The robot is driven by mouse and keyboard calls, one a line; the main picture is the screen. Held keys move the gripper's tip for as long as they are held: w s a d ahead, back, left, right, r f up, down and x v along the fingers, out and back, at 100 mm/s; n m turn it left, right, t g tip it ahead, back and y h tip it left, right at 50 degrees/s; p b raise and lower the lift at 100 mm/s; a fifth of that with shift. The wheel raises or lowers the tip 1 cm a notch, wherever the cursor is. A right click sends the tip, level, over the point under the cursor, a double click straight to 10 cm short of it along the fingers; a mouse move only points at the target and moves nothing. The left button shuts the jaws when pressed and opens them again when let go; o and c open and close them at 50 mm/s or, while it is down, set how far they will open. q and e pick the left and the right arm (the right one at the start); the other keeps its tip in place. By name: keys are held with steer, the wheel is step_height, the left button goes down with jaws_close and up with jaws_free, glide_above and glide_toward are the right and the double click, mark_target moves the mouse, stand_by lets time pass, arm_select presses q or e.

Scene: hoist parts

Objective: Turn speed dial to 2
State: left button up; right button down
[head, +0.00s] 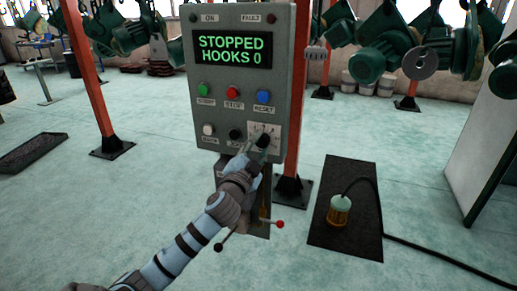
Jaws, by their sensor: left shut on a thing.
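A grey control panel (194,134) stands in the middle of the head view, its screen (233,50) reading "STOPPED HOOKS 0". The speed dial (263,139) is a dark knob on a pale plate (275,128) at the panel's lower right. My left gripper (257,146) reaches up from below and is shut on the speed dial. The gripper hides part of the dial, and its marks are too small to read. My right gripper is not in view.
Below are levers with red (280,224) and black ends.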

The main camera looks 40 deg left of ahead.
arm_select(q)
steer(key=o, duration=1.1)
steer(key=shift+o, duration=0.2)
steer(key=v, duration=1.2)
steer(key=shift+a, duration=0.1)
